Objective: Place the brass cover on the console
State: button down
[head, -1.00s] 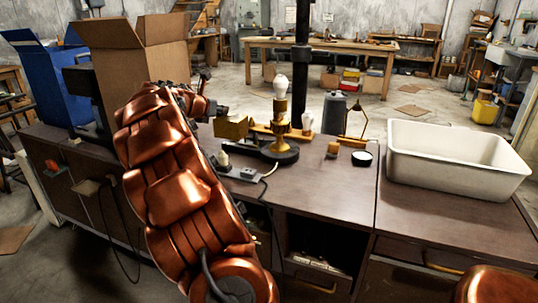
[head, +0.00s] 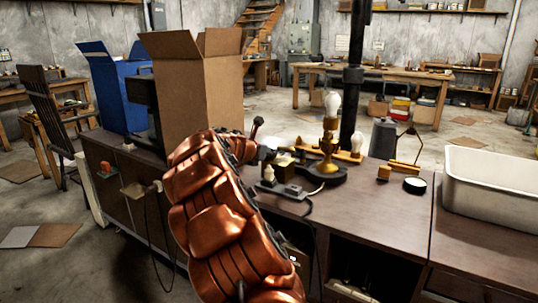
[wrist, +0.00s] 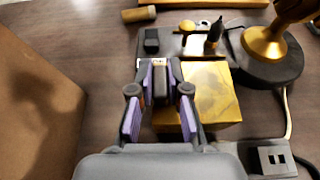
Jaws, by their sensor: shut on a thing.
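The brass cover (wrist: 212,95) is a yellow, box-shaped piece in the wrist view, just beyond and to the right of my fingers. My gripper (wrist: 160,118) has its two purple-padded fingers apart, with a part of the brass cover between them, and is shut on it. The right finger hides some of the cover. In the head view, the cover (head: 284,159) shows small beside my gripper (head: 266,154), low over the dark brown console top (head: 387,215). I cannot tell whether its underside touches the top.
A brass lamp with a bulb (head: 328,140) stands on a dark round base close to the right of the cover. A grey socket box (wrist: 272,160) with a cable is nearby. A tall cardboard box (head: 200,95) stands left. A white basin (head: 490,180) is at right.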

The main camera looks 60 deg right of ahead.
jog(key=c, duration=1.1)
grip_release()
jog(key=shift+c, duration=0.2)
jog(key=shift+a+r, duration=0.25)
jog(key=shift+a, duration=0.05)
jog(key=p+v, duration=0.3)
jog(key=v, duration=0.8)
jog(key=shift+a+p, duration=0.2)
jog(key=shift+p, duration=0.1)
jog(key=shift+s, duration=0.1)
